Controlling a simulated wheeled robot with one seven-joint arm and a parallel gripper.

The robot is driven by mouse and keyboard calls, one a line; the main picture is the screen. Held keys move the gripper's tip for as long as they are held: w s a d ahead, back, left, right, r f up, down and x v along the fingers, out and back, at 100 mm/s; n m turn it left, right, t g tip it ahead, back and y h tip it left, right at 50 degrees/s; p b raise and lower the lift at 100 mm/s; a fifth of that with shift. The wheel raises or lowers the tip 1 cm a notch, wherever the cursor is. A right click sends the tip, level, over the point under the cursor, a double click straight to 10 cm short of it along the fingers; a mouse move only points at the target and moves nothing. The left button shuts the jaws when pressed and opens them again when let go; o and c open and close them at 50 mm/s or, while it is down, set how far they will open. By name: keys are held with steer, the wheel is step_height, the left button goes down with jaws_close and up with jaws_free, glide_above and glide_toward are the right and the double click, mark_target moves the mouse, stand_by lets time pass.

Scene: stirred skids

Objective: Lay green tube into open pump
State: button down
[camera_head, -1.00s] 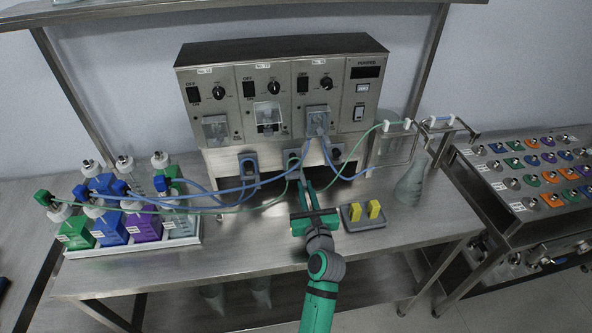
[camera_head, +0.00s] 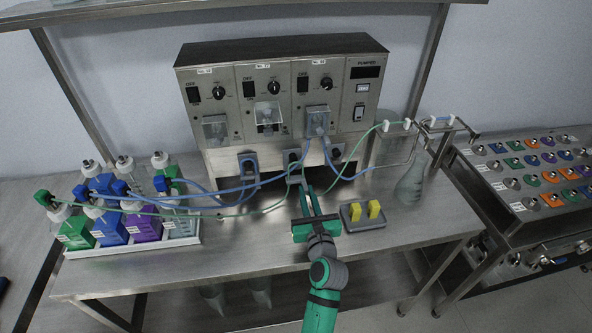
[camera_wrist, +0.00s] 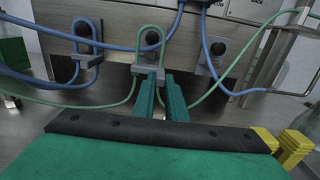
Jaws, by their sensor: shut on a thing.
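The green tube (camera_head: 262,208) runs from the bottles at the left to the middle pump. In the wrist view, the green tube (camera_wrist: 150,27) arches over the dark roller of the middle pump head (camera_wrist: 151,40). Both its legs come down at a grey clip and spread left and right. My gripper (camera_head: 309,188) is in front of this pump. In the wrist view, my gripper (camera_wrist: 160,76) has its green fingers close together at the foot of the loop, shut on the tube. The exact grip is partly hidden by the fingers.
The left pump head (camera_wrist: 82,48) carries a blue tube loop. A blue tube hangs at the right pump head (camera_wrist: 218,48). A grey block with yellow pieces (camera_head: 374,208) lies right of my gripper. A flask (camera_head: 411,185) stands farther right. The front of the bench is clear.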

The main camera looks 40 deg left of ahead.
steer(key=shift+v, duration=2.05)
steer(key=shift+r, duration=0.1)
steer(key=shift+s+a+r, duration=0.3)
steer(key=shift+s+r, duration=0.05)
steer(key=shift+r, duration=0.5)
steer(key=shift+s+a+r, duration=0.3)
steer(key=shift+r, duration=0.6)
steer(key=shift+s+a+r, duration=0.3)
steer(key=shift+s+r, duration=0.05)
steer(key=shift+r, duration=0.5)
steer(key=shift+s+a+r, duration=0.3)
steer(key=shift+s+r, duration=0.05)
steer(key=shift+r, duration=0.55)
steer(key=shift+s+a+r, duration=0.3)
steer(key=shift+r, duration=0.55)
steer(key=shift+s+a+r, duration=0.3)
steer(key=shift+s+r, duration=0.05)
steer(key=shift+r, duration=0.55)
steer(key=shift+s+a+r, duration=0.15)
steer(key=shift+s+r, duration=0.05)
steer(key=shift+r, duration=0.35)
steer(key=shift+s+a+r, duration=0.2)
steer(key=shift+r, duration=0.4)
steer(key=shift+s+a+r, duration=0.15)
steer(key=shift+s+r, duration=0.05)
steer(key=shift+r, duration=0.35)
steer(key=shift+x, duration=2.75)
